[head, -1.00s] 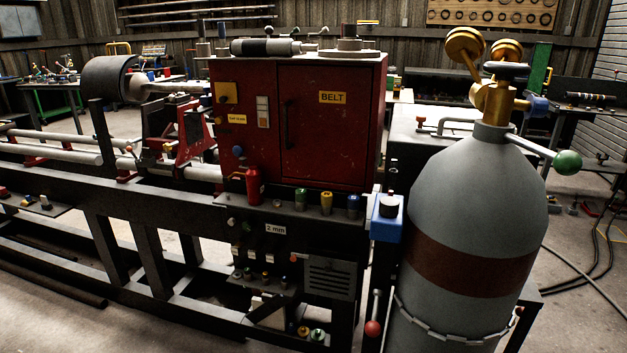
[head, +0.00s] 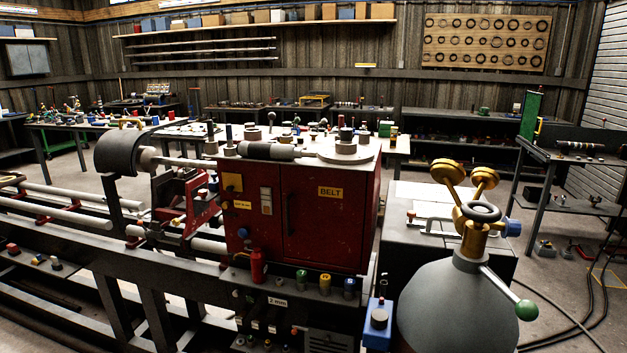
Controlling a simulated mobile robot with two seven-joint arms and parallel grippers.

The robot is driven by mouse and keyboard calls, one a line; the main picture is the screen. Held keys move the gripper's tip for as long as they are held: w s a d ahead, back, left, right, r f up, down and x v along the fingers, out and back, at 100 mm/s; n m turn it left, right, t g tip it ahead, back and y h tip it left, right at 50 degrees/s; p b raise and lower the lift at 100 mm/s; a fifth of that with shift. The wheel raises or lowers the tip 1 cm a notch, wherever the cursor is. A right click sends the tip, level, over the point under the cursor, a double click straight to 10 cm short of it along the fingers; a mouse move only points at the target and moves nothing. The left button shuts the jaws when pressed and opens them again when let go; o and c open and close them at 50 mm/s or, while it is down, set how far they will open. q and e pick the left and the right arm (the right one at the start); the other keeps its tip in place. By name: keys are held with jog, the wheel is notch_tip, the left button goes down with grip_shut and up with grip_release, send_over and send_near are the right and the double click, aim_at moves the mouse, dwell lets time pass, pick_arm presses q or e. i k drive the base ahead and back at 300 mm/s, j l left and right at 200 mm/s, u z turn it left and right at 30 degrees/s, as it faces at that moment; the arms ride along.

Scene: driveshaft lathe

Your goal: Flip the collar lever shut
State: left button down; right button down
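A grey gas cylinder (head: 455,310) stands at the lower right, its lower part cut off by the picture's edge. A brass valve (head: 472,232) with two gold gauges (head: 468,181) and a dark ring handwheel (head: 481,211) sits on its top. A lever with a green ball end (head: 526,309) sticks out from the cylinder's neck, slanting down to the right. No label names the collar lever, so I cannot tell for sure that this is it. Neither of my grippers is in view.
A red lathe cabinet (head: 348,220) marked BELT stands left of the cylinder. A grey bench (head: 415,262) is behind the cylinder. Hoses (head: 592,300) lie on the floor at right.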

aim_at(526, 310)
jog(key=l+z, duration=0.1)
jog(key=z, duration=0.6)
jog(key=l+z, duration=0.15)
jog(key=z, duration=0.2)
jog(key=i+j, duration=0.05)
